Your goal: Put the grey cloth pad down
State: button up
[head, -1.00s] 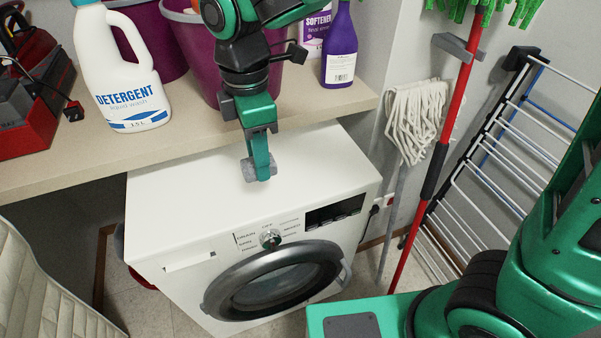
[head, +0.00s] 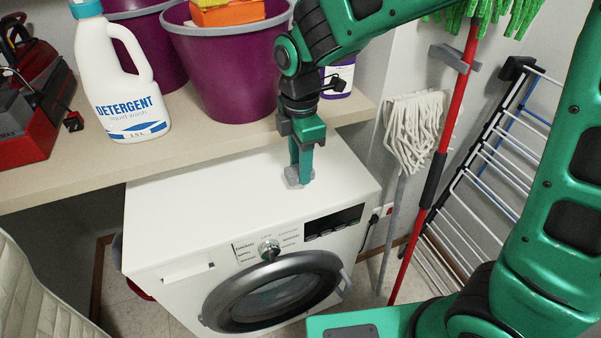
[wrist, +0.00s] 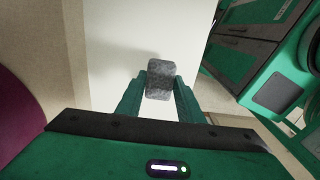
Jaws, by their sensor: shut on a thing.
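The grey cloth pad (head: 293,177) is a small speckled grey block at the tips of my gripper (head: 301,172). In the wrist view the pad (wrist: 160,79) sits between the two green fingers of my gripper (wrist: 159,90), which are shut on it. The gripper points down over the white top of the washing machine (head: 200,195), toward its right half. The pad is on or just above that top; I cannot tell which. The fingers hide part of the pad in the head view.
A shelf (head: 75,178) behind the washer holds a detergent bottle (head: 120,75), a purple bucket (head: 225,75) and a red toolbox (head: 28,130). A mop (head: 415,130), a red pole (head: 440,160) and a drying rack (head: 490,160) stand at right. The washer top's left part is clear.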

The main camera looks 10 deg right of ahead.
jog(key=shift+f, duration=1.65)
jog(key=o, duration=0.9)
jog(key=shift+f, duration=0.1)
jog(key=shift+o, duration=0.2)
jog(key=r, duration=1)
jog(key=shift+w+r, duration=0.3)
jog(key=shift+r, duration=0.05)
